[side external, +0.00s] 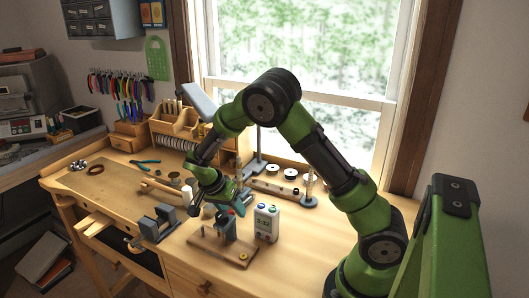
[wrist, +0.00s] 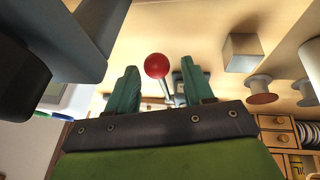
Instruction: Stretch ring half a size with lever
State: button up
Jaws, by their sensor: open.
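The ring stretcher (side external: 230,232) is a dark upright tool on a wooden base board (side external: 208,244) on the bench. Its lever ends in a red ball knob (side external: 231,212). In the wrist view the red knob (wrist: 156,65) shows between my two green fingers, with a thin metal rod behind it. My gripper (side external: 239,204) is open and hangs at the top of the stretcher, by the knob. In the wrist view my gripper (wrist: 160,68) has visible gaps on both sides of the knob. I cannot make out the ring on the stretcher.
A white box-shaped device (side external: 267,223) stands close right of the stretcher. A dark metal vise-like tool (side external: 157,224) stands to the left. Wooden holders with spools (side external: 275,186) line the window side. The bench front right of the board is clear.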

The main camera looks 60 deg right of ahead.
jog(key=shift+f, duration=0.15)
grip_shut()
dwell(0.4)
jog(key=shift+d+r+y, duration=0.25)
jog(key=shift+r+y, duration=0.25)
jog(key=shift+r, duration=0.05)
jog(key=shift+d+r+y, duration=0.25)
jog(key=shift+r+y, duration=0.25)
jog(key=shift+r, duration=0.05)
jog(key=d+r+y, duration=0.1)
jog(key=r+y, duration=0.1)
jog(key=shift+d+r+y, duration=0.1)
jog(key=shift+d+y, duration=0.05)
jog(key=shift+y, duration=0.15)
jog(key=shift+d+r+y, duration=0.8)
jog(key=shift+r+y, duration=0.05)
jog(key=shift+y, duration=0.25)
jog(key=shift+d+r+n, duration=0.3)
jog(key=shift+d+r, duration=0.4)
jog(key=shift+d, duration=0.15)
jog(key=shift+d+r, duration=0.1)
jog(key=shift+d, duration=0.15)
